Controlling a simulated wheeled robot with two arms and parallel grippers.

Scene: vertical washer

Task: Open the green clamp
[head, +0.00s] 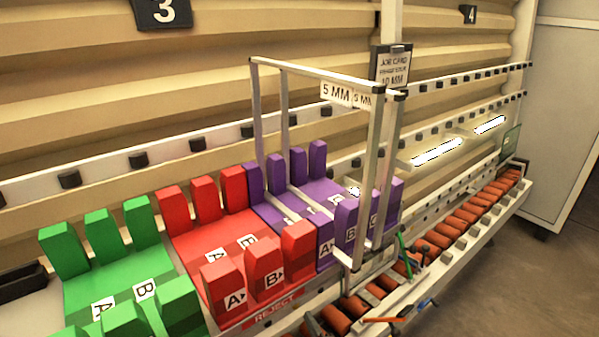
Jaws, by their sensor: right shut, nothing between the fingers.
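The green clamp (403,254) is a small thin green shape at the right end of the coloured racks, by the foot of the metal frame. It stands roughly upright on the edge of the roller track. It is too small to tell whether its jaws are open or shut. My right gripper is shut and empty. Its fingers are hard to pick out among the small parts at the bottom right, and I see no contact with the clamp. My left gripper does not show.
Green (112,268), red (205,238) and purple (300,200) block racks line the bench. A metal frame (373,170) with 5 MM signs stands beside the clamp. An orange-handled tool (383,320) lies in front. Orange rollers (455,228) run back right; the floor (530,290) is clear.

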